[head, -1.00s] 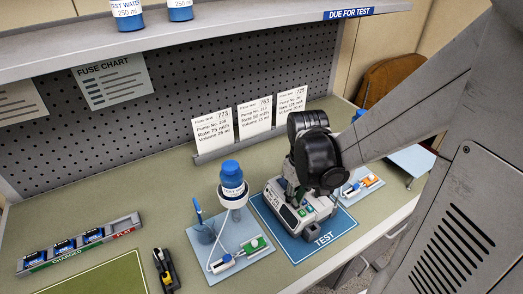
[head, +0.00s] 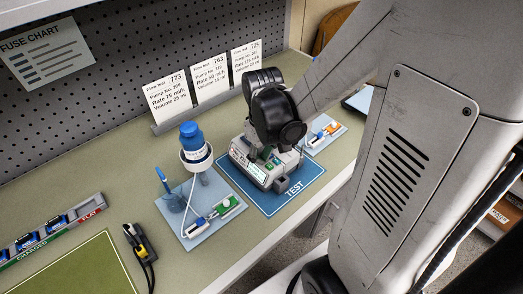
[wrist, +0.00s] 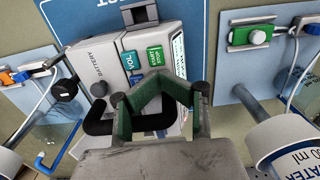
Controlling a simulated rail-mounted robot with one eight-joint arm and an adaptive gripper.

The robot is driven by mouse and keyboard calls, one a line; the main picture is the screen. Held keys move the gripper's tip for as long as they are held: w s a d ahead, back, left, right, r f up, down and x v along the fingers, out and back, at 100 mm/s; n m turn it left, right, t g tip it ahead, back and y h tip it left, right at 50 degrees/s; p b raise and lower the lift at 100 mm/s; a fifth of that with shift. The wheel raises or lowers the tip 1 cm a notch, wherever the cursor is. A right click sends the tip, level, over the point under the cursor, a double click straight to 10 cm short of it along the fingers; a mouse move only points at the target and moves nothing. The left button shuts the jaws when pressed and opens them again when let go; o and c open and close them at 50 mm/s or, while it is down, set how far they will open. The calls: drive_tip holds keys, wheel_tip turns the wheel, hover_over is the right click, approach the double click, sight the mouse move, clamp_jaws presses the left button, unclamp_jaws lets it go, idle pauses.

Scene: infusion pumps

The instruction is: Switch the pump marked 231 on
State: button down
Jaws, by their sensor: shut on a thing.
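A pale grey pump (head: 249,166) stands on the blue TEST mat (head: 297,188); I cannot read a pump number on it. In the wrist view the pump (wrist: 108,52) shows a green button (wrist: 155,57), a blue VOL button (wrist: 131,62), a BATTERY label, part of a lit screen (wrist: 179,55) and a black handle (wrist: 100,126). My gripper (wrist: 160,106) is shut on the handle, its green-lined fingers hiding part of the pump front. In the head view my gripper (head: 272,150) is over the pump and covers much of it.
A blue-capped bottle (head: 192,145) in a ring stands left of the pump on a light blue board (head: 172,215). Another board (head: 318,146) lies to the right. A yellow and black tool (head: 137,243) and a CHARGED/FLAT rack (head: 60,228) are further left. Three cards (head: 207,77) stand behind.

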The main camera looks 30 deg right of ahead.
drive_tip(key=shift+r, duration=0.1)
wheel_tip(320, 180, up, 14)
drive_tip(key=p, duration=0.3)
idle(0.7)
drive_tip(key=shift+a, duration=0.1)
idle(0.4)
drive_tip(key=s+a+m+t+b, duration=0.1)
drive_tip(key=s+a+t+b, duration=0.3)
drive_tip(key=a+t+b, duration=0.2)
drive_tip(key=shift+s+a+m+t, duration=0.35)
drive_tip(key=shift+a+t, duration=0.25)
drive_tip(key=shift+a, duration=0.4)
idle(1.1)
